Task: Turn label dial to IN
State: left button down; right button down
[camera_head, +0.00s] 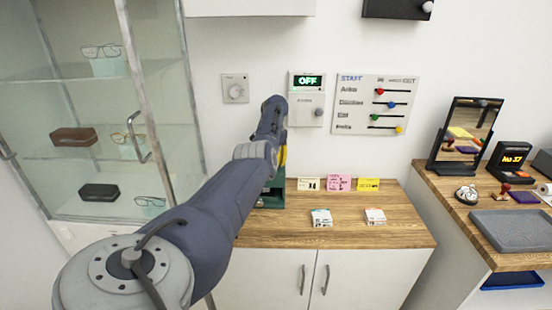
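No dial carries a label I can read as "label dial". A round pale dial (235,90) sits on a square grey wall plate, its marks too small to read. To its right, a wall panel (306,100) has a lit green display reading OFF (308,81) and a small grey knob (319,112) at its lower right. My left arm rises from the lower left to just left of this panel. Its gripper is hidden behind the arm. A dark green object (273,196) with yellow above it is mostly hidden behind the arm. My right gripper is not in view.
A staff board (376,104) with coloured sliders hangs to the right. Small cards and two little boxes (321,218) stand on the wooden cabinet top (370,237). A glass display case (100,120) is at left. A side counter holds a mirror (464,136) and grey tray (512,230).

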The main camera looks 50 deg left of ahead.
pick_arm(q)
jog(key=c, duration=1.3)
grip_release()
jog(key=shift+w+d, duration=0.15)
jog(key=shift+w, duration=0.2)
jog(key=shift+o, duration=1.2)
jog(key=shift+s, duration=0.15)
jog(key=shift+r, duration=0.15)
notch_tip(320, 180, up, 12)
jog(key=shift+a, duration=0.45)
